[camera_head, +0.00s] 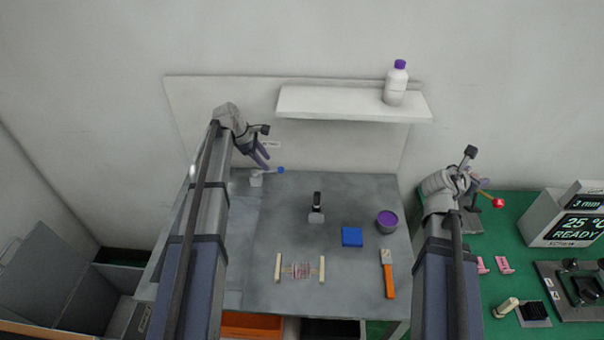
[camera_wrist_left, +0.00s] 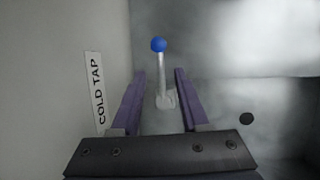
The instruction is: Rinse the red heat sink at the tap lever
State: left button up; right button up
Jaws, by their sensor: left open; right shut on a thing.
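The tap lever has a blue ball (camera_head: 281,170) on a pale stem and stands at the back left of the grey worktop. My right gripper (camera_head: 476,185) is shut on a thin stick with a red ball (camera_head: 498,203), over the green mat's left part. I cannot make out a red heat sink.
A white shelf (camera_head: 340,102) with a purple-capped bottle (camera_head: 396,84) is above the worktop (camera_head: 280,230). A display box (camera_head: 575,222) is on the green mat (camera_head: 520,230).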

aim_at(271, 170)
pick_arm(q)
jog(key=b+x, duration=0.3)
jog(key=x, duration=0.2)
grip_shut()
dwell(0.3)
dwell(1.0)
